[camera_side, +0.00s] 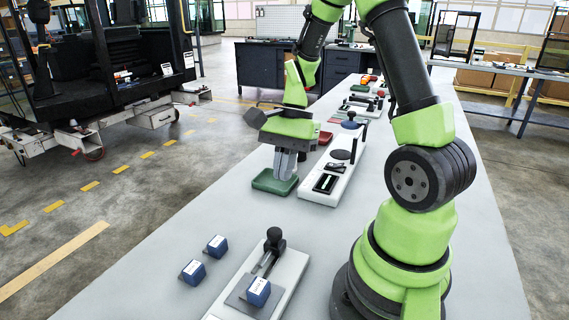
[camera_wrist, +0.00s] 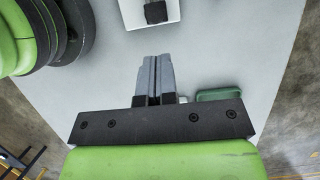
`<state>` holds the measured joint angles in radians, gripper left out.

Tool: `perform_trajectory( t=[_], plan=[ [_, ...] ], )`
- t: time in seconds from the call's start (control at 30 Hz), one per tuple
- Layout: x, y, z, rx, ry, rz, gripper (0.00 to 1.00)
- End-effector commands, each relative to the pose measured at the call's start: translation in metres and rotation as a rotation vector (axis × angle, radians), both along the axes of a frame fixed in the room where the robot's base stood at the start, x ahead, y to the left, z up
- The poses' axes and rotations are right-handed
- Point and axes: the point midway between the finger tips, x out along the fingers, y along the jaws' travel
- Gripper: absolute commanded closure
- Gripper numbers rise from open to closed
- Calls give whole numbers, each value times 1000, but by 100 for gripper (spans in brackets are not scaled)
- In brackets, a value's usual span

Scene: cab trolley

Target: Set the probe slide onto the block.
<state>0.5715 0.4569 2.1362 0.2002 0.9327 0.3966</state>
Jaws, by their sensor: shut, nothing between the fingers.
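My gripper (camera_side: 286,172) points down with its fingers together and nothing between them. In the side view it overlaps a green tray (camera_side: 264,185), just left of a white block-like fixture (camera_side: 318,197). In the wrist view the fingertips (camera_wrist: 155,60) are shut, with the green tray (camera_wrist: 220,96) to their right. On the white fixture lies a dark flat piece with a pale window (camera_side: 326,183); I cannot tell whether it is the probe slide. A second white base (camera_side: 292,270) in front carries a black-knobbed clamp (camera_side: 271,248), also in the wrist view (camera_wrist: 155,12).
A blue labelled cube (camera_side: 258,291) sits on a grey plate on the front base. Two more blue cubes (camera_side: 193,272) (camera_side: 216,246) stand on the table to its left. Further fixtures (camera_side: 367,100) line the table behind. The table between the tray and the cubes is clear.

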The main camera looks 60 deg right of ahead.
Motion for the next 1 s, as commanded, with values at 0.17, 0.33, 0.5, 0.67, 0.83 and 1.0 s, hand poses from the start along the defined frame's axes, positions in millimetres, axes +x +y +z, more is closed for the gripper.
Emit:
perform_trajectory(
  t=[0.17, 0.33, 0.5, 0.67, 0.83, 1.0],
  plan=[
    [1, -33, 5, 3, 3, -8, 100],
    [-2, -60, 1, 10, 11, -3, 100],
    [-3, -53, -16, 14, 15, 1, 100],
    [-4, -40, -47, 15, 18, 3, 100],
    [-3, -26, -81, 15, 15, 2, 100],
    [-2, -4, -90, 10, 11, 4, 100]
  ],
)
